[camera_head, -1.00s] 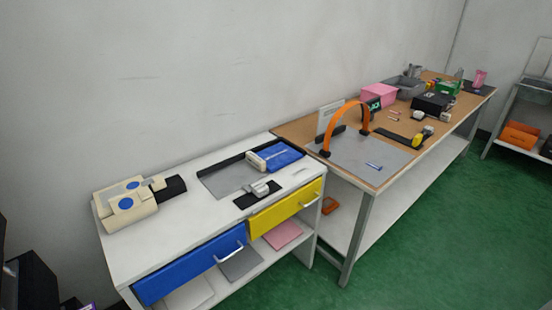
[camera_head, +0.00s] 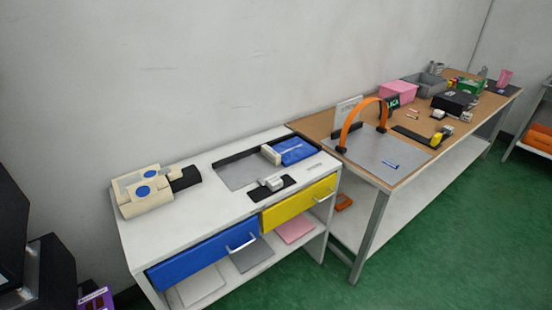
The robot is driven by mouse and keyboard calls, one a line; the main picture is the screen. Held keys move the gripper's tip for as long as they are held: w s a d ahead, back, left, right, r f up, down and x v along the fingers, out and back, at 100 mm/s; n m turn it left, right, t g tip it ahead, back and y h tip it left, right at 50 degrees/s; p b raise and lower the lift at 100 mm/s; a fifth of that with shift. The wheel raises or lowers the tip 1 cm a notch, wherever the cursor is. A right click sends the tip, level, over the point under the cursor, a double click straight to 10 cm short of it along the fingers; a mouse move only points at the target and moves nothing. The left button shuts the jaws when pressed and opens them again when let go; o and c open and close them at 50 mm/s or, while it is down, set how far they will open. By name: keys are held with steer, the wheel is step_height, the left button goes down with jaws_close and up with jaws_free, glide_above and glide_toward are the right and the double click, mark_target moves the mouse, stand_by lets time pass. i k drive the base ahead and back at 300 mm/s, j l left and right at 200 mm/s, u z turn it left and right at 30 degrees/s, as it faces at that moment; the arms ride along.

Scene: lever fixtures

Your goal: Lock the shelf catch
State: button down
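Nothing I see is clearly the shelf catch, and no lock state can be read. A small white-grey fixture on a black plate (camera_head: 271,184) sits near the front edge of the white bench (camera_head: 218,210), above where the two drawers meet. It is too small to read its lever position. A larger cream-coloured piece with blue discs (camera_head: 145,192) and a dark block at its right end is at the bench's left end. My gripper is not in view.
The bench has a blue drawer (camera_head: 205,256), a yellow drawer (camera_head: 300,204) and a blue tray (camera_head: 295,151). An orange arch (camera_head: 360,115) stands on the wooden table to the right. Green floor (camera_head: 440,215) in front is open. A dark box (camera_head: 45,270) is at lower left.

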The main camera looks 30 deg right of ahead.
mark_target(274, 183)
steer(key=i+l, duration=0.1)
steer(key=l, duration=0.35)
steer(key=i+l, duration=0.1)
steer(key=l, duration=0.35)
steer(key=i+l, duration=0.1)
steer(key=l, duration=0.35)
steer(key=i+l, duration=0.1)
steer(key=l, duration=0.35)
steer(key=u, duration=0.05)
